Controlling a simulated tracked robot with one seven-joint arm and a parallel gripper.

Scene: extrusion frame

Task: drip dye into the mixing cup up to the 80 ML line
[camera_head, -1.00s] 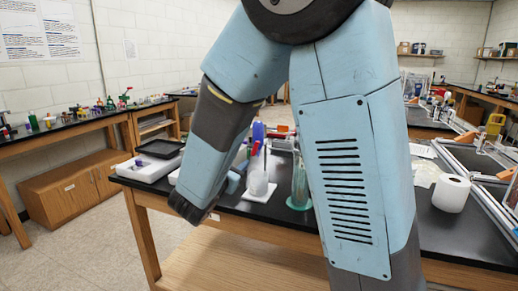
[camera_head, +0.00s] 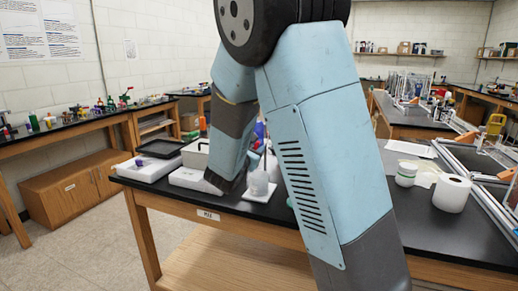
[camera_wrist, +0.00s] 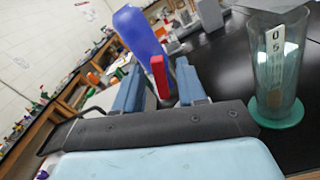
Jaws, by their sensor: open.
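My gripper (camera_wrist: 160,84) shows in the wrist view with its two blue fingers apart. A red upright piece (camera_wrist: 159,76) appears between the fingers; whether it is touched or lies beyond them I cannot tell. In the head view a whitish translucent cup (camera_head: 259,183) stands on a white slab (camera_head: 262,196) near the table's front edge, with a thin dark stick rising at it. My arm's lower end is just left of the cup, and my gripper's fingers are not clear there. The 80 ML line and the liquid level cannot be read.
A blue bottle (camera_wrist: 139,35) stands behind the fingers. A clear green-based cylinder (camera_wrist: 277,72) stands to the right in the wrist view. White trays (camera_head: 147,168) lie at the table's left end. A paper roll (camera_head: 452,193) and a small white jar (camera_head: 406,174) stand at the right.

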